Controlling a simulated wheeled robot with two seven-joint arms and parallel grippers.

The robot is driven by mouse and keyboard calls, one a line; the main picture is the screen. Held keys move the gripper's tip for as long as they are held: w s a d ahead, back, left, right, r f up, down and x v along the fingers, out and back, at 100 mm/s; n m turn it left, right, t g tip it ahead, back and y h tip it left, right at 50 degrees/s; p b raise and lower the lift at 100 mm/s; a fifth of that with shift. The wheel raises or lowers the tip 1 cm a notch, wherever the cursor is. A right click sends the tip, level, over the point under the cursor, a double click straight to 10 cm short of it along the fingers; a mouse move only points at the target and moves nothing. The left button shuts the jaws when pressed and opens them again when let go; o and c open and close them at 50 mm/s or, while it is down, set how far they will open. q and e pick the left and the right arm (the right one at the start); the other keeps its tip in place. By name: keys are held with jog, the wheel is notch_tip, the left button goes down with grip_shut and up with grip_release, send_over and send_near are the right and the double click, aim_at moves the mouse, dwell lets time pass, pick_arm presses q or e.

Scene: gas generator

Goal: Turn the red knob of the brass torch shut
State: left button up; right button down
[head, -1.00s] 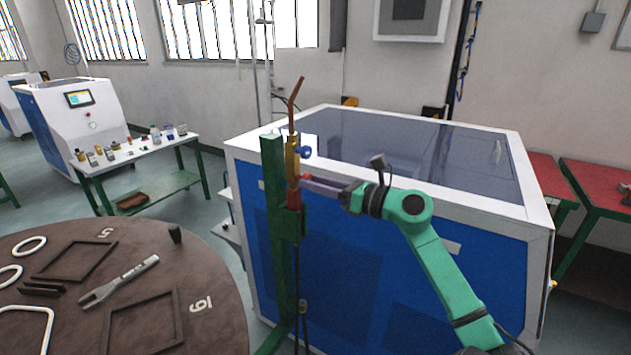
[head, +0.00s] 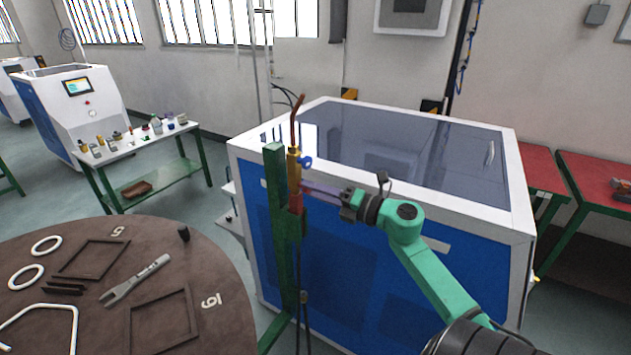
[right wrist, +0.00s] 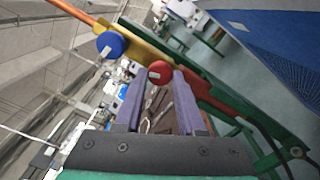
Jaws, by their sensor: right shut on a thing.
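The brass torch (head: 293,165) stands upright on a green post (head: 278,230), with a copper tube at its top and a red handle below. A blue knob (head: 306,162) sits on its upper part; it also shows in the right wrist view (right wrist: 110,44). The red knob (right wrist: 160,73) is lower on the torch, between my right fingertips. My right gripper (head: 304,187) reaches in from the right with purple fingers and is shut on the red knob. In the head view the fingers mostly hide this knob. My left gripper is not in view.
A large blue and white machine (head: 480,195) stands close behind the torch and right arm. A round brown table (head: 225,285) with rings, frames and a fork-like tool is at the lower left. Hoses hang below the torch. A white-topped side table (head: 150,140) stands farther back.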

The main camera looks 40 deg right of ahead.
jog(key=shift+m+p, duration=1.5)
jog(key=shift+m, duration=0.4)
jog(key=c, duration=0.5)
grip_release()
